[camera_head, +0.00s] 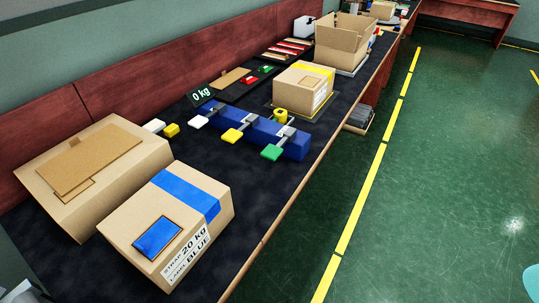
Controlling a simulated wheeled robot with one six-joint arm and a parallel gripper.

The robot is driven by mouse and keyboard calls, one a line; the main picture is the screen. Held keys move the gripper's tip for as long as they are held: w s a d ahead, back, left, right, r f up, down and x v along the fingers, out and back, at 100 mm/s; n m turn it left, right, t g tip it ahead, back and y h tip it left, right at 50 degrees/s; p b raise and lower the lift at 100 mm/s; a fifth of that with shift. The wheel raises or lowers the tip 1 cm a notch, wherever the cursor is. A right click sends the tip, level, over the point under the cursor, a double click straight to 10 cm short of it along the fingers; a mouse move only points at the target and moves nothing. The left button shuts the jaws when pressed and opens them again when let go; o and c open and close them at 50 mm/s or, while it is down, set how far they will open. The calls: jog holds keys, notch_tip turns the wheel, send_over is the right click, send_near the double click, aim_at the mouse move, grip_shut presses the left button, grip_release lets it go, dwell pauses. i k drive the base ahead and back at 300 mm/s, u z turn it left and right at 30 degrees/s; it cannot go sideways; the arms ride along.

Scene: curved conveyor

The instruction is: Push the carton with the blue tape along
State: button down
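The carton with the blue tape (143,242) sits on the dark bench top at the lower left. A blue strip crosses its top, and a blue square patch lies near its front edge. Its white label reads "STRAP 20 kg" and "LABEL BLUE". It stands close beside a larger plain carton (147,164) on its left; I cannot tell whether they touch. A pale grey shape shows at the bottom left corner, and I cannot tell what it is. My gripper is not in view.
Beyond the carton, a blue bar (260,134) with white, yellow and green tabs crosses the bench (258,196). A yellow-taped carton (289,95) and an open carton (336,44) stand farther back. Green floor (440,180) is clear at right.

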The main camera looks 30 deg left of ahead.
aim_at(198, 204)
jog(key=u, duration=0.05)
jog(key=i, duration=0.65)
jog(key=u, duration=0.7)
jog(key=i, duration=0.55)
jog(key=u, duration=0.55)
